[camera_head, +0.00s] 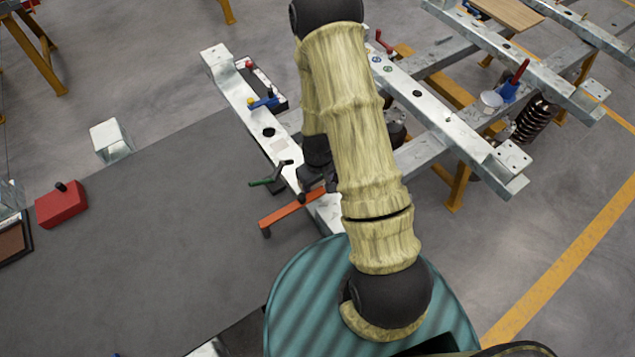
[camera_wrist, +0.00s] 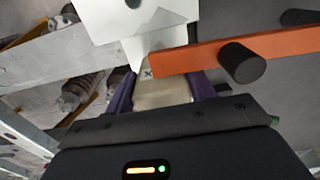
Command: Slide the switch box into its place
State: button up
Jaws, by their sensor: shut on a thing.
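My gripper (camera_wrist: 161,88) shows in the wrist view with its two purple fingers on either side of a beige block, which I take to be the switch box (camera_wrist: 163,95). It is shut on this block. A small dark mark shows at the block's far edge. A white metal part (camera_wrist: 135,20) with a pointed lower corner lies just beyond it, and whether they touch is unclear. An orange bar (camera_wrist: 200,57) with a black knob passes close by on the right. In the head view my arm hides most of the gripper and the block.
In the head view, a pale metal beam (camera_head: 235,93) carries a blue clamp (camera_head: 264,102) and a green handle (camera_head: 270,177). The orange bar (camera_head: 285,212) crosses near its lower end. A red box (camera_head: 62,205) sits on the grey surface (camera_head: 170,220) at left, which has free room.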

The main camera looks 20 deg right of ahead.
jog(key=shift+s+d, duration=0.25)
jog(key=shift+s, duration=0.05)
dwell(0.5)
jog(key=o, duration=1.5)
jog(key=shift+w, duration=0.1)
jog(key=shift+c, duration=0.9)
jog(key=shift+r, duration=0.15)
notch_tip(320, 180, up, 10)
jog(key=p, duration=0.7)
jog(key=shift+p, duration=0.35)
